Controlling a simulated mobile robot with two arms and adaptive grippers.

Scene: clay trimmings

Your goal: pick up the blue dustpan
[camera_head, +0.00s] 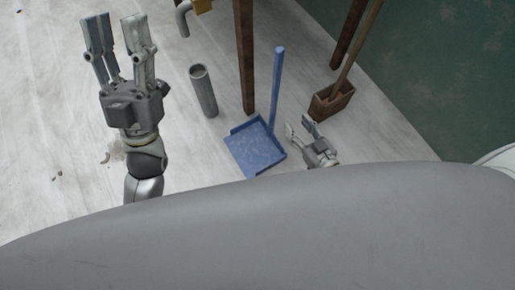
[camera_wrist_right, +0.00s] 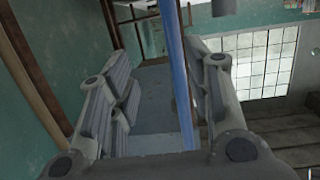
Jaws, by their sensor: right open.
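The blue dustpan (camera_head: 255,148) lies flat on the pale floor, with its long blue handle standing up from its right rear side. In the right wrist view the blue handle (camera_wrist_right: 179,75) runs upright between the two fingers, nearer the right one, with a gap on the left. My right gripper (camera_head: 298,126) is open, just right of the pan and handle. I cannot tell whether a finger touches the handle. My left gripper (camera_head: 116,24) is open and empty, far left of the dustpan.
A grey metal cylinder (camera_head: 203,92) stands left of the dustpan. A brown wooden leg (camera_head: 244,60) rises just behind it. A brown box (camera_head: 331,104) holding a wooden stick stands at right, near the green wall (camera_head: 440,70). Small scraps (camera_head: 105,158) lie on the floor at left.

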